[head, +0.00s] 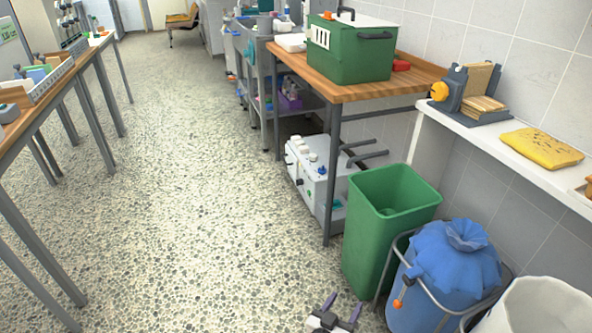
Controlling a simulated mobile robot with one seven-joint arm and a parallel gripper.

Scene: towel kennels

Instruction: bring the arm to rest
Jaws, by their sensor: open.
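My gripper (342,308) shows at the bottom edge of the head view, a little right of the middle. Its two dark fingers stand apart, and nothing shows between them. It appears over the speckled floor, just left of and in front of the green bin (385,222). The rest of my arm is cut off by the lower edge of the picture.
A blue bag in a wire-framed holder (452,270) and a white bin (540,308) stand at the lower right. A wooden table (424,76) holds a green box (350,50). Another table (40,112) stands left. The floor (190,190) between is clear.

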